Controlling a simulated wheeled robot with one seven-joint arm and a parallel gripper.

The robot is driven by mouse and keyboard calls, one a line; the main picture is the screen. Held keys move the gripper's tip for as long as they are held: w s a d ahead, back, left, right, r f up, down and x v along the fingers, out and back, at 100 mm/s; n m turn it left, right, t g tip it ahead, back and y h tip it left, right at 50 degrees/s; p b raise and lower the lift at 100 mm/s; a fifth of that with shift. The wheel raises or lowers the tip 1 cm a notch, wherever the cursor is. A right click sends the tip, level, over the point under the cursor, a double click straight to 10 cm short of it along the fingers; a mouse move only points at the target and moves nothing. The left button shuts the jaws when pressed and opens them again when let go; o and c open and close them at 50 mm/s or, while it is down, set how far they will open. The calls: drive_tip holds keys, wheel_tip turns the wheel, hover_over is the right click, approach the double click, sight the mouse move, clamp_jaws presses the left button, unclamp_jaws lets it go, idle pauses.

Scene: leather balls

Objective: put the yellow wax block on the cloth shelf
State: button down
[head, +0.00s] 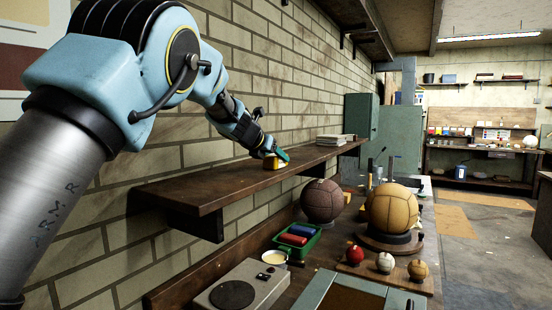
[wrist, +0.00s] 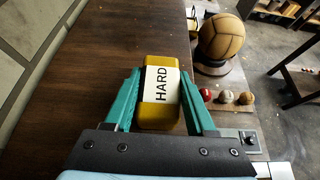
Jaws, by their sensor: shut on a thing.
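The yellow wax block (wrist: 159,120) carries a white label reading "HARD" and lies between the teal fingers of my gripper (wrist: 160,95). My gripper is shut on it. In the head view the block (head: 272,165) shows small and yellow at the wall shelf, partly hidden by my gripper (head: 277,157). The brown wooden shelf (head: 225,188) runs along the brick wall, and the block is at or just above its surface; I cannot tell whether it touches. A stack of folded pale cloths (head: 335,140) lies farther along the shelf.
Below the shelf, a workbench holds a dark brown ball (head: 321,201), a tan ball (head: 392,208) on a stand, a green tray (head: 297,241) with red and blue blocks, several small balls and a grey hotplate (head: 240,290). The shelf between block and cloths looks clear.

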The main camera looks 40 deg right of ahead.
drive_tip(key=shift+f, duration=0.1)
drive_tip(key=shift+c, duration=1.1)
unclamp_jaws()
drive_tip(key=shift+r, duration=0.2)
drive_tip(key=b+v, duration=0.2)
drive_tip(key=v, duration=1)
drive_tip(key=shift+f+b, duration=0.1)
drive_tip(key=shift+b, duration=0.2)
drive_tip(key=shift+w, duration=0.1)
